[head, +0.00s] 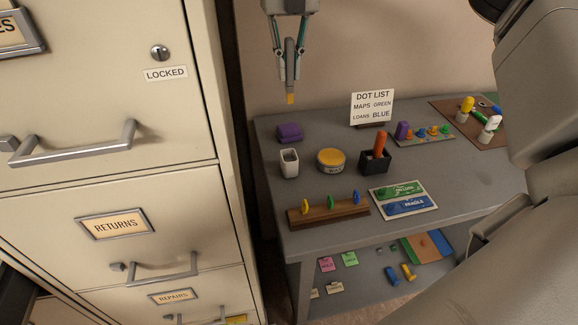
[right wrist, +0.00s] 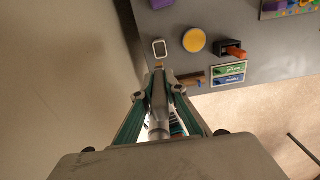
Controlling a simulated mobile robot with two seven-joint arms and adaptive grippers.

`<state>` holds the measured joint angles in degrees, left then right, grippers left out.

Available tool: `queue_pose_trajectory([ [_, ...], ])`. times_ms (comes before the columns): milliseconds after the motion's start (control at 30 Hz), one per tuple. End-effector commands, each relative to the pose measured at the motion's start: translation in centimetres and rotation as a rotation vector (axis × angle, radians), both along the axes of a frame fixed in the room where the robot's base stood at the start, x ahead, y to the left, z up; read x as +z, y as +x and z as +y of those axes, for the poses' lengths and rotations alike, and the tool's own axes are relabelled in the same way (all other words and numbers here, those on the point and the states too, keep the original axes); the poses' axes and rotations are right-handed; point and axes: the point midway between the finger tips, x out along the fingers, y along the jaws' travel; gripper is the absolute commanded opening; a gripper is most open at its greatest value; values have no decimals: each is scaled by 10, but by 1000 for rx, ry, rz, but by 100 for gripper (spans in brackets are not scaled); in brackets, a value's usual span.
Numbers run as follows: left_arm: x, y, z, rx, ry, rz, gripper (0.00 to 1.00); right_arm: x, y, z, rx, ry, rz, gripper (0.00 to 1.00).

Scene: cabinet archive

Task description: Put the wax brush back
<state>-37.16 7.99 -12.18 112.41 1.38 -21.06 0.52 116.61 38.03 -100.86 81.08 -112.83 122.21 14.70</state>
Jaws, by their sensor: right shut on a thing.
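My right gripper (head: 288,78) is shut on the wax brush (head: 291,60), a slim grey stick with a yellow-orange tip. The brush hangs tip down in the air, left of and above the grey table's back edge. In the right wrist view, the brush (right wrist: 159,103) lies between the fingers of the gripper (right wrist: 160,88). A small white cup with a dark opening (head: 289,165) stands on the table beside a yellow round tin (head: 331,164); the cup also shows in the wrist view (right wrist: 160,49). My left gripper is not in view.
A purple block (head: 290,132), a black box (head: 374,163) with an orange-handled item, and a dot list sign (head: 372,107) stand on the table (head: 470,172). A wooden rack (head: 330,214) holds coloured pieces in front. A cream cabinet (head: 110,190) stands at left.

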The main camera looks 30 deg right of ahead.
Motion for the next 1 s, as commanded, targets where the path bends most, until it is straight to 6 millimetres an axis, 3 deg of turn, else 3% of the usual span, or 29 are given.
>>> queue_pose_trajectory([
  [367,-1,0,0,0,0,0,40,-5,0,0,-5,-1,1,0],
  [1000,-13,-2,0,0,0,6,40,-143,-1,0,-3,0,3,0],
])
